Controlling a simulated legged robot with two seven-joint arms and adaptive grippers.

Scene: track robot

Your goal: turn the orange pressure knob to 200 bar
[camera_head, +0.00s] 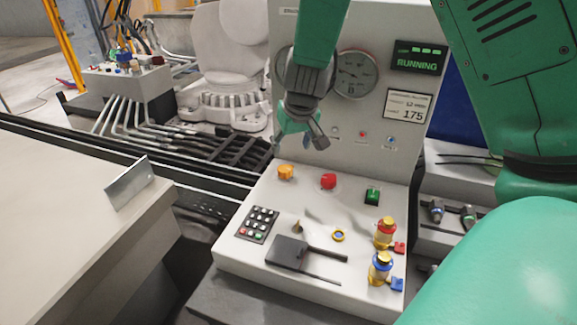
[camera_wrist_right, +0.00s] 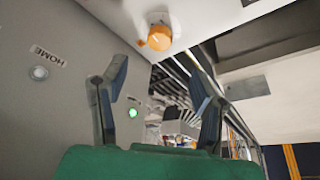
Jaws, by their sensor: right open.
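The orange knob (camera_head: 286,172) sits on the control console at the back left of its sloped panel. In the right wrist view the orange knob (camera_wrist_right: 160,37) shows near the top, beyond the fingertips, with a pale mark on its face. My right gripper (camera_head: 300,138) hangs above and a little behind the knob, in front of the upright panel. In its wrist view the right gripper (camera_wrist_right: 157,75) has its two fingers spread, with nothing between them. It is apart from the knob. A white display (camera_head: 408,107) reads 175. My left gripper is not in view.
A red button (camera_head: 328,181) and a green switch (camera_head: 372,196) stand right of the knob. A keypad (camera_head: 257,225), a dark lever plate (camera_head: 288,252) and two brass valves lie nearer. Gauges (camera_head: 354,74) and a RUNNING screen (camera_head: 417,58) are on the upright panel.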

